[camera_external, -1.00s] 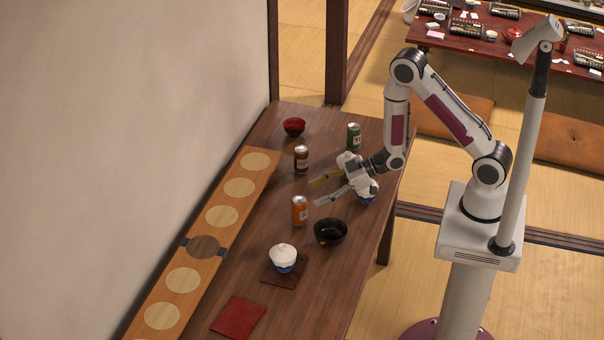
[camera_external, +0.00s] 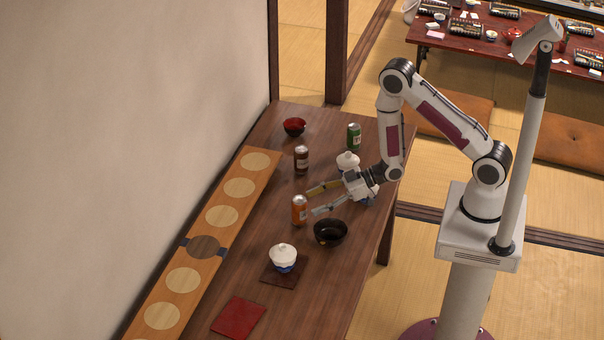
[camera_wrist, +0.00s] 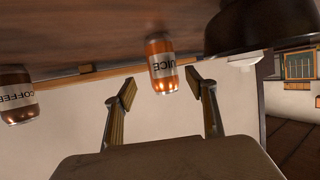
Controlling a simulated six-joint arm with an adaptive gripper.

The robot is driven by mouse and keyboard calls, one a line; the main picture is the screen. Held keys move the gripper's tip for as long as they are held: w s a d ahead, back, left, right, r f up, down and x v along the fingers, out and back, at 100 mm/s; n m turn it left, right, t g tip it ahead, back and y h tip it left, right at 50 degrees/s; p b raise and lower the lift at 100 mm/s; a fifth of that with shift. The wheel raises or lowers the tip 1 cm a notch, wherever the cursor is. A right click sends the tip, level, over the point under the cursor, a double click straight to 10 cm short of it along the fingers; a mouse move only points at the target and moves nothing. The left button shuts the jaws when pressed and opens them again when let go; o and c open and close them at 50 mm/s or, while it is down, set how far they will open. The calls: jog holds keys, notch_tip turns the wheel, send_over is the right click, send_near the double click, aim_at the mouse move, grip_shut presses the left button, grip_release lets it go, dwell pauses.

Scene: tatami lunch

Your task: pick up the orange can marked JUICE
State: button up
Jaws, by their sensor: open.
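The orange can marked JUICE (camera_external: 299,210) stands upright on the brown table, left of the black bowl. In the wrist view the can (camera_wrist: 162,66) appears upside down, its label readable, ahead of and between my fingertips. My gripper (camera_external: 310,201) is open and low over the table, with its fingers pointing left toward the can. In the wrist view my gripper (camera_wrist: 161,87) shows two spread fingers with nothing held between them. In the external view the fingertips are close to the can's right side; I cannot tell whether either touches it.
A brown can (camera_external: 301,160), marked COFFEE in the wrist view (camera_wrist: 16,95), stands behind the juice can. The black bowl (camera_external: 331,232) is close to the lower finger. A green can (camera_external: 354,136), red bowl (camera_external: 294,127) and lidded white cups (camera_external: 283,257) stand around. A wooden board (camera_external: 222,216) runs along the wall.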

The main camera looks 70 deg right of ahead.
aim_at(300, 208)
jog(key=shift+w+a+f, duration=0.2)
jog(key=shift+w+a, duration=0.1)
jog(key=shift+w, duration=0.2)
jog(key=shift+a+x, duration=0.25)
jog(key=shift+x, duration=2.3)
jog(key=shift+s, duration=0.1)
jog(key=c, duration=1.1)
jog(key=shift+r, duration=0.25)
jog(key=shift+c, duration=0.2)
jog(key=shift+r, duration=4.8)
